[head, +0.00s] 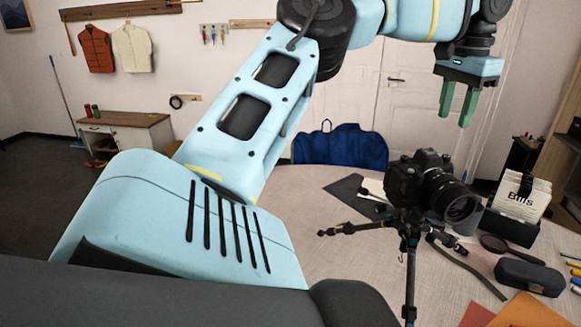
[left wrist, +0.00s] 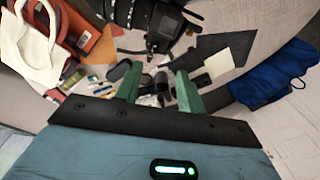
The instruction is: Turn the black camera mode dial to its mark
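The black camera (head: 405,185) stands upright on a small tripod (head: 409,238) on the table, its lens pointing to the lower right. Its mode dial and the mark are too small to make out. My left gripper (head: 457,108) has green fingers that hang down, apart and empty, above and a little right of the camera in the head view. In the left wrist view, the camera (left wrist: 163,28) is at the top, beyond the fingertips (left wrist: 156,80), with clear space between. Nothing is between the fingers. My right gripper is not in view.
The round table (head: 330,265) also holds a box of cards marked "Bills" (head: 518,200), a black case (head: 530,276), a magnifier (head: 497,245) and orange papers (head: 525,312). A blue bag (head: 340,147) is at the table's far edge. The table left of the tripod is clear.

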